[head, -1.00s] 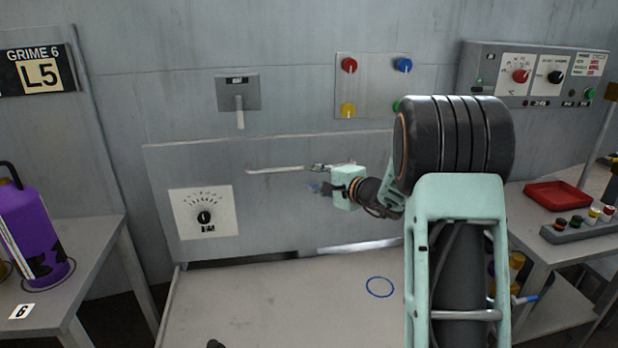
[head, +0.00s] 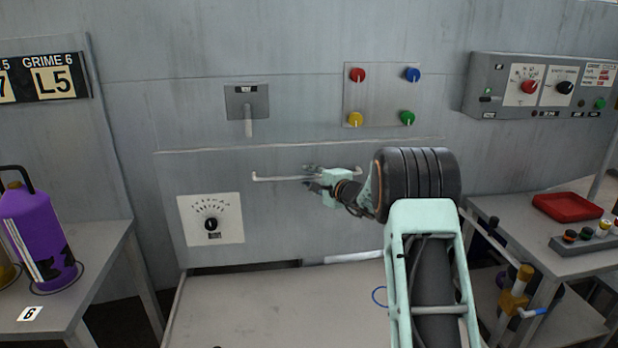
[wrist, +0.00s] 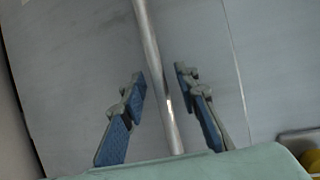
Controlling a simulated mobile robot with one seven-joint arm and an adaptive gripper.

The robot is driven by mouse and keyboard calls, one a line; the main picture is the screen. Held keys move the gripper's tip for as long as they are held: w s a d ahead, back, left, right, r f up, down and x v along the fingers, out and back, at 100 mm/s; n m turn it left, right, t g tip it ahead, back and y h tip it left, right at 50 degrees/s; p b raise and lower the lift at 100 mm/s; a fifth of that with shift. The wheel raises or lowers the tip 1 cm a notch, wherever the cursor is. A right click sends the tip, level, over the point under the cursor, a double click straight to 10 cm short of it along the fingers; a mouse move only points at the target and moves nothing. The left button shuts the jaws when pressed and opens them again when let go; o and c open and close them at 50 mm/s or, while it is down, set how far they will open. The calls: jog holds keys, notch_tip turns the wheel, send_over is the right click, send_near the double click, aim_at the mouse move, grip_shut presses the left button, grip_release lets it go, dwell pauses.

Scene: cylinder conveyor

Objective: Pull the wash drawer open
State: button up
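The wash drawer's grey front panel (head: 290,220) appears flush with the wall unit. Its long pale bar handle (head: 275,178) runs across the upper part of the panel. My gripper (head: 310,180) is at the right part of this handle. In the wrist view my gripper (wrist: 162,90) is open, with a blue-padded finger on each side of the handle (wrist: 155,70). Gaps show between the bar and both fingers there.
A dial plate (head: 190,225) is on the panel's left. A lever plate (head: 260,103) and a panel of coloured knobs (head: 382,95) are above. A bare table surface (head: 280,310) lies below. Side tables hold a purple jug (head: 32,235) and a red tray (head: 568,207).

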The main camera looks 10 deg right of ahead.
jog(key=shift+w, duration=0.1)
jog(key=shift+c, duration=0.6)
grip_shut()
